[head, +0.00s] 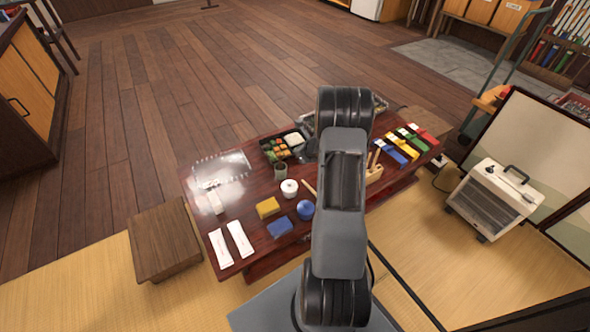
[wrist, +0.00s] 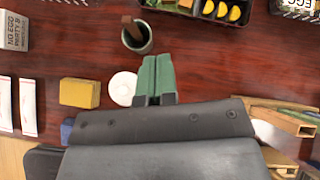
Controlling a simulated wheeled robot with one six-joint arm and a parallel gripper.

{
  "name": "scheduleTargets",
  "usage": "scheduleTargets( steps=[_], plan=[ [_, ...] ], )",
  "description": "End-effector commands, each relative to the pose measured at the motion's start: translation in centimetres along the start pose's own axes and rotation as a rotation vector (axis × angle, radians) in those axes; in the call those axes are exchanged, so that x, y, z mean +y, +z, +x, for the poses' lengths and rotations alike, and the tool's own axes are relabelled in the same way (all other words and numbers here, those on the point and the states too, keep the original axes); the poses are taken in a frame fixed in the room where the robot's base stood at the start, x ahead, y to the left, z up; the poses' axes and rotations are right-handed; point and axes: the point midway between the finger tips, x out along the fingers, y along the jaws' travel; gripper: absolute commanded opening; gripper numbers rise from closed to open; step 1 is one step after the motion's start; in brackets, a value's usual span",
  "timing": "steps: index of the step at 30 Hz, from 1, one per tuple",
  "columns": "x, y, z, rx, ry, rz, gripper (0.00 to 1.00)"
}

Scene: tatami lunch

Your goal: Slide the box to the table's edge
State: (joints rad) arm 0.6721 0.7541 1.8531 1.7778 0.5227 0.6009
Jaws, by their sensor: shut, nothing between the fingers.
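In the wrist view my gripper (wrist: 157,78) has its green fingers together with nothing between them, over the table (wrist: 215,70). Which box is meant is not clear. A black lunch box (wrist: 236,22) with food lies ahead and to the right of the fingers, apart from them; the head view shows it on the table's far side (head: 266,151). A small pale box with lettering (wrist: 14,32) stands at the left; it seems to be the whitish box on the table's left part in the head view (head: 216,202). In the head view my arm hides the fingers.
Beside the fingers are a round white lid (wrist: 122,88), a yellow block (wrist: 80,93) and a cup (wrist: 137,38). White packets (wrist: 28,106) lie left. A wooden rack (wrist: 280,120) stands right. A wooden stool (head: 163,240) adjoins the table's left end.

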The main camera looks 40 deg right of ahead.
Motion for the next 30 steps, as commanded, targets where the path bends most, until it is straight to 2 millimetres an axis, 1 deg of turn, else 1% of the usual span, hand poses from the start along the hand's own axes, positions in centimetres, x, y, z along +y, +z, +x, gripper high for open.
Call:
scheduleTargets(
  steps=[1, 3, 6, 9, 11, 14, 21, 25, 27, 30],
  plan=[
    [-0.8, -2.6, 1.6, 0.010, -0.025, 0.077, 0.00],
    [-1.8, -4.5, 2.5, 0.018, -0.055, 0.157, 0.00],
    [-2.5, -6.1, 3.4, 0.025, -0.081, 0.226, 0.00],
    [-2.8, -6.8, 4.5, 0.027, -0.090, 0.254, 0.00],
    [-2.9, -6.8, 5.3, 0.027, -0.091, 0.258, 0.00],
    [-3.0, -6.9, 7.0, 0.028, -0.091, 0.256, 0.00],
    [-3.4, -7.1, 11.7, 0.028, -0.090, 0.253, 0.00],
    [-3.6, -7.0, 13.8, 0.026, -0.089, 0.252, 0.00],
    [-3.9, -6.0, 14.3, 0.025, -0.090, 0.250, 0.00],
    [-4.2, -5.2, 15.1, 0.026, -0.089, 0.251, 0.00]
  ],
)
